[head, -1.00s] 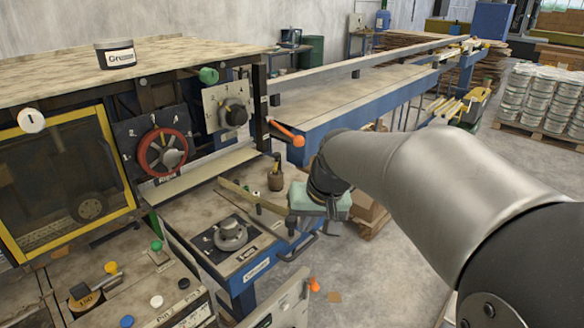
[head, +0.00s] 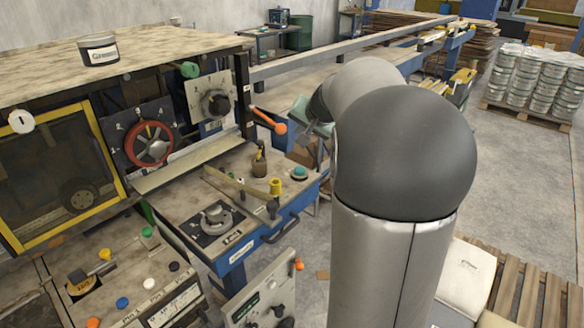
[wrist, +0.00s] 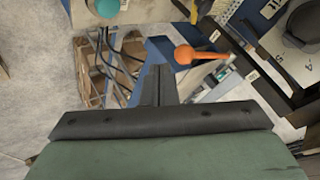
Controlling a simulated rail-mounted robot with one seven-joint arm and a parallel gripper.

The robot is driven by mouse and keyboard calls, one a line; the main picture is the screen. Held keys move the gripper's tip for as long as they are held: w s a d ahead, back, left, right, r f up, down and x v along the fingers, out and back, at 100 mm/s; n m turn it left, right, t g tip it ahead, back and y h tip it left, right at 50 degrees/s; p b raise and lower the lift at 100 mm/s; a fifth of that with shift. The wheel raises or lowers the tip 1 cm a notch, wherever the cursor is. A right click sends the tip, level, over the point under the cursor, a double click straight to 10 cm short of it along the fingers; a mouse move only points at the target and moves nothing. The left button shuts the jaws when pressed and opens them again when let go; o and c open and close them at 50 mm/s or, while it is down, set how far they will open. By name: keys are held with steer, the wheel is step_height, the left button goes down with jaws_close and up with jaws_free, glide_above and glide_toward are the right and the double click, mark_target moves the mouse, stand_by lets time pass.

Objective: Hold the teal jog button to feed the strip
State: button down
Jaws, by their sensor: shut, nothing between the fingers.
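The teal jog button (head: 299,172) sits near the right end of the worktop of the blue bench in the head view. It also shows at the top edge of the wrist view (wrist: 108,6), partly cut off. My gripper's green body (head: 300,108) is beyond the button and higher in the picture, partly behind my arm. In the wrist view my gripper's dark fingers (wrist: 156,85) are together with nothing between them, and they are apart from the button. I cannot pick out the strip with certainty.
An orange-knobbed lever (head: 280,128) sticks out near my gripper; its knob also shows in the wrist view (wrist: 184,54). A yellow part (head: 275,187) and a brown bottle (head: 259,160) stand left of the button. A red handwheel (head: 149,144) is on the machine.

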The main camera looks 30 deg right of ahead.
steer(key=shift+f, duration=0.15)
steer(key=b, duration=0.6)
glide_above(301, 172)
step_height(301, 172, down, 8)
steer(key=shift+d, duration=0.1)
steer(key=shift+f+b, duration=0.35)
steer(key=shift+b, duration=0.05)
steer(key=shift+f, duration=0.1)
stand_by(1.5)
steer(key=shift+f+b, duration=0.3)
steer(key=shift+b, duration=0.3)
